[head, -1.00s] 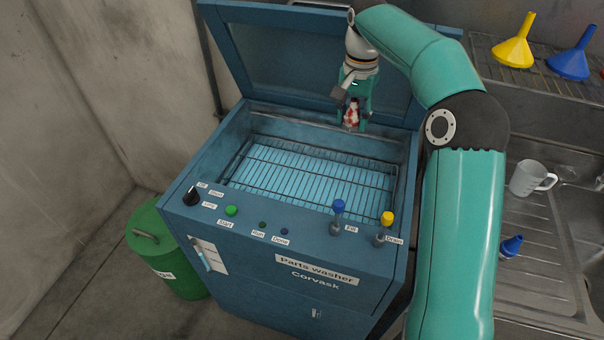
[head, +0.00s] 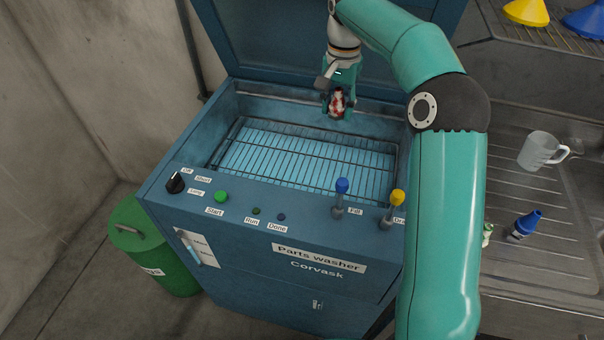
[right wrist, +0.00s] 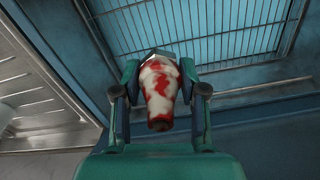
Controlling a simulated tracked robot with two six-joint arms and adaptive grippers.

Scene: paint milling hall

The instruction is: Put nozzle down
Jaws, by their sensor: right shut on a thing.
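My right gripper (head: 338,104) is shut on a nozzle (head: 337,101), white with red stains, and holds it over the back part of the open parts washer. In the right wrist view the nozzle (right wrist: 159,92) sits between the two fingers, its dark round end toward the camera. The blue parts washer (head: 165,207) has its lid (head: 275,45) raised. Its wire rack (head: 290,165) lies inside over pale blue and is empty where I see it. The nozzle appears above the rack, apart from it. My left gripper is out of view.
Blue (head: 342,186) and yellow (head: 397,197) levers stand on the washer's front panel, with a black knob (head: 175,183) and green button (head: 221,197). A green bin (head: 150,250) stands left. A jug (head: 540,150) and blue-capped item (head: 524,226) are on the steel drainer.

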